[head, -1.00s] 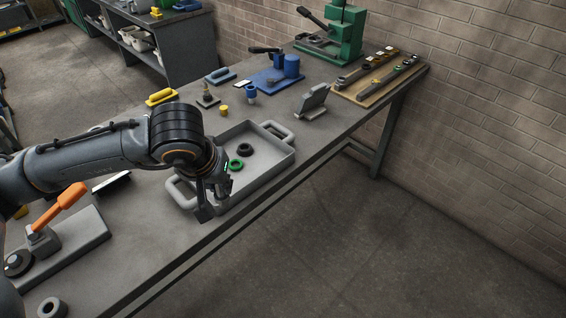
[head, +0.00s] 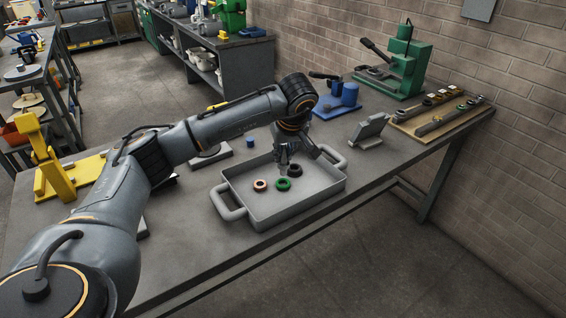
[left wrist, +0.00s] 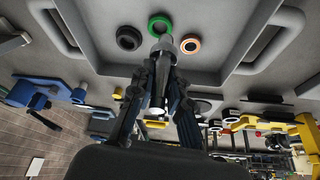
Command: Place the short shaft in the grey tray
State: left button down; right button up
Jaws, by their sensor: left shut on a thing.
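The grey tray (head: 318,196) is on the workbench, with upright walls and a loop handle at each end. My left gripper (head: 284,169) points down over the tray, near its back wall. In the left wrist view the left gripper (left wrist: 162,62) is shut on a grey metal cylinder, the short shaft (left wrist: 166,43), whose end shows between the fingertips. The fingers hide much of the shaft. Whether it touches the tray floor I cannot tell. My right gripper is in neither view.
A copper ring (head: 260,186), a green ring (head: 282,184) and a black ring (head: 295,170) lie in the tray close to the gripper. A grey stand (head: 369,131), a green press (head: 405,65) and a tan board (head: 440,118) with shafts stand to the right.

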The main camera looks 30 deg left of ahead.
pick_arm(q)
jog(key=x, duration=0.2)
jog(key=p+x, duration=0.1)
jog(key=x, duration=0.1)
jog(key=p+x, duration=0.1)
jog(key=x, duration=0.1)
jog(key=shift+w+f, duration=0.3)
jog(key=shift+w, duration=0.2)
jog(key=shift+a+f, duration=0.1)
jog(key=shift+f, duration=0.2)
jog(key=shift+f, duration=0.1)
jog(key=c, duration=1.3)
grip_release()
jog(key=shift+c, duration=0.2)
jog(key=shift+o, duration=0.2)
